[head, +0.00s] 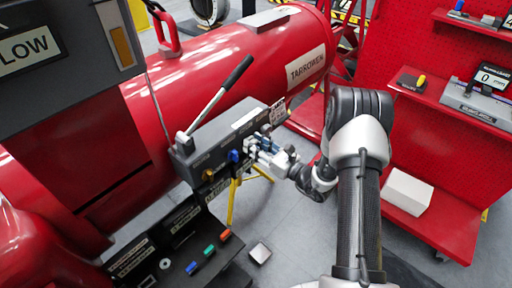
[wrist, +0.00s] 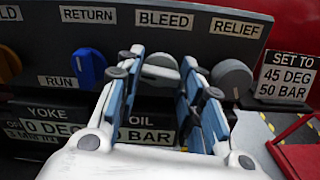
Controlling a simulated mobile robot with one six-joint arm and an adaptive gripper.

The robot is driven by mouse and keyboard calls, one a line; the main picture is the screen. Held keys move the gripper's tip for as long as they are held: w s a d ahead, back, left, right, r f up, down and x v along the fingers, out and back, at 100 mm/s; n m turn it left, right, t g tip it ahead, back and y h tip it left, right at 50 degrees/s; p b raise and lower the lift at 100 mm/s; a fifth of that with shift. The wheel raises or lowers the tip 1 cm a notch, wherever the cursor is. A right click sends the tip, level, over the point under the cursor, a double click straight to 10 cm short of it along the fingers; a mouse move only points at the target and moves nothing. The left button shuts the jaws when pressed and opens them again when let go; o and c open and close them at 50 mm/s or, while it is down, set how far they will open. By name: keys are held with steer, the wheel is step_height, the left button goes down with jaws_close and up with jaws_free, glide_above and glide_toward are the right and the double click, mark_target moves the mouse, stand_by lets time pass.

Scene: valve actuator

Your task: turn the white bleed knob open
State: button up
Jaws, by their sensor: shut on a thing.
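The white bleed knob (wrist: 160,66) sits under the BLEED label (wrist: 164,19) on the dark panel, seen in the wrist view between my fingers. My gripper (wrist: 160,80) is shut on it, a blue-padded finger on each side. The lower part of the knob is hidden by my gripper. In the head view my gripper (head: 262,151) reaches the front of the grey valve box (head: 215,142) from the right, and the bleed knob cannot be made out there.
A blue RETURN knob (wrist: 88,67) is close left of my fingers, and a grey RELIEF knob (wrist: 232,78) is close right. A sign (wrist: 287,77) reads SET TO 45 DEG 50 BAR. A long lever (head: 222,92) rises from the valve box. A red tank (head: 225,60) lies behind.

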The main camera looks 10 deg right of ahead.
steer(key=shift+n, duration=0.4)
steer(key=o, duration=1.1)
steer(key=shift+c, duration=0.2)
steer(key=v, duration=1.2)
